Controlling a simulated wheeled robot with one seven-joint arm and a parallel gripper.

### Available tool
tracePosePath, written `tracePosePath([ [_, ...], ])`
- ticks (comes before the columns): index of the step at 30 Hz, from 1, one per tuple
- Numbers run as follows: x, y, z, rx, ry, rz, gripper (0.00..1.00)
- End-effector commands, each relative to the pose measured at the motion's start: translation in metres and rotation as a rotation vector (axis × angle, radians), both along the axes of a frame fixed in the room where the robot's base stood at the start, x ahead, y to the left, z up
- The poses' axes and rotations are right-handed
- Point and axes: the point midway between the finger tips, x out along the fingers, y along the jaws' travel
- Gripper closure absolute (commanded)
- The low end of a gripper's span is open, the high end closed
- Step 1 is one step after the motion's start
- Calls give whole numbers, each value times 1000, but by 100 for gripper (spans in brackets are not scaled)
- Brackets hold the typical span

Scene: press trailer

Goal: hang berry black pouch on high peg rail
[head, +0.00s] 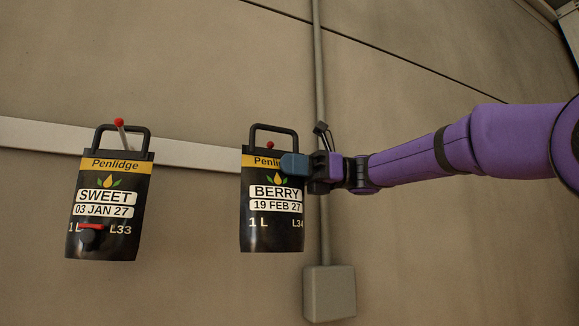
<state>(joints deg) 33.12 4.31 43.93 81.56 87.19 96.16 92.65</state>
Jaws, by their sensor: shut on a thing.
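The black berry pouch (271,225), labelled "BERRY 19 FEB 27" with a yellow band, is upright in front of the wall. My gripper (293,167) is shut on its upper right edge and covers part of the brand name. The pouch's black loop handle (272,128) points up. A red peg tip (270,145) shows inside the loop's opening, low down; I cannot tell whether the peg passes through the loop. The pale peg rail (185,153) runs across the wall behind, partly hidden by the pouches.
A black sweet pouch (103,245) is at the rail on the left, its handle at a red-tipped peg (119,124). A vertical grey conduit (318,70) and a junction box (330,293) are on the wall right of the berry pouch. A clear gap separates the pouches.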

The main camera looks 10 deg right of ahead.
Motion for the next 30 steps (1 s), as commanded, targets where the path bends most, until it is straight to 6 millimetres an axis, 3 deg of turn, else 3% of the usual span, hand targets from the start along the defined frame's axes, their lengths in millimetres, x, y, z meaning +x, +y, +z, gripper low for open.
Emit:
tracePosePath([
  [30,19,5,1,6,-19,1,100],
])
